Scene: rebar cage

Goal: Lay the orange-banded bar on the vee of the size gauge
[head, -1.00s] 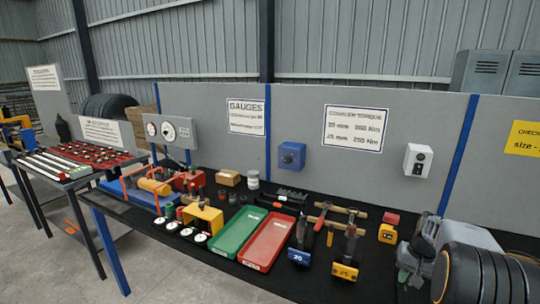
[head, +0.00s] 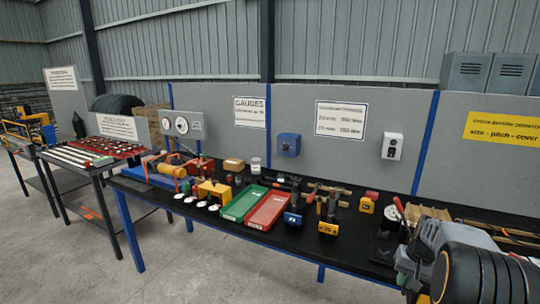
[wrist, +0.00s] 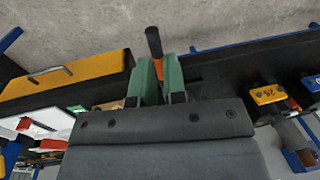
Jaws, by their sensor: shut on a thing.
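In the wrist view my gripper (wrist: 160,84) is shut on a dark bar (wrist: 153,42) between its green fingers. An orange band shows on the bar just above the fingertips. The bar's end points away from the gripper, over the grey floor; the rest is hidden by the fingers. I cannot tell for sure which thing is the size gauge. Number-marked blocks stand on the bench: a blue one (head: 292,219), a yellow one (head: 328,228) and a smaller yellow one (head: 367,206).
A black-topped bench (head: 300,248) runs along the grey panel. Green (head: 240,205) and red (head: 269,212) trays lie mid-bench, with a yellow frame (head: 213,193) to their left. In the wrist view a large yellow body with a handle (wrist: 66,76) lies left of the fingers.

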